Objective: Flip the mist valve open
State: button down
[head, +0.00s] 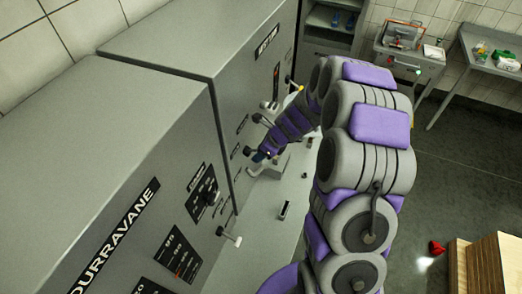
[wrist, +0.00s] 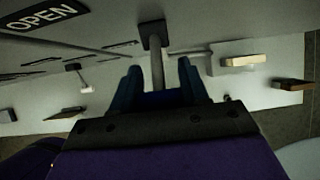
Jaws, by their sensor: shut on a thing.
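My gripper (wrist: 159,70) has its two dark blue fingers on either side of a grey lever (wrist: 157,72), shut on it. The lever stands out from a dark square mount (wrist: 152,36) on the grey panel. I take it for the mist valve's handle, but no label with that name is readable. A black "OPEN" label (wrist: 42,17) is on the panel at the upper left of the wrist view. In the head view my gripper (head: 261,154) is at the far cabinet's front, and the lever's held part is hidden there.
The near grey cabinet (head: 110,170) carries a pale-tipped lever (head: 229,237) and dark label plates. A yellow-tipped lever (head: 296,84) is farther along. A pale ledge (head: 279,235) runs below the panels. A wooden box (head: 485,262) and a red object (head: 437,248) are at the lower right.

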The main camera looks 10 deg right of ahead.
jog(key=shift+w+r, duration=0.1)
jog(key=c, duration=1)
grip_release()
jog(key=o, duration=0.4)
jog(key=shift+w, duration=0.15)
jog(key=shift+c, duration=0.2)
jog(key=shift+a, duration=0.1)
jog(key=shift+s, duration=0.2)
jog(key=b+v, duration=0.2)
jog(key=v, duration=1.5)
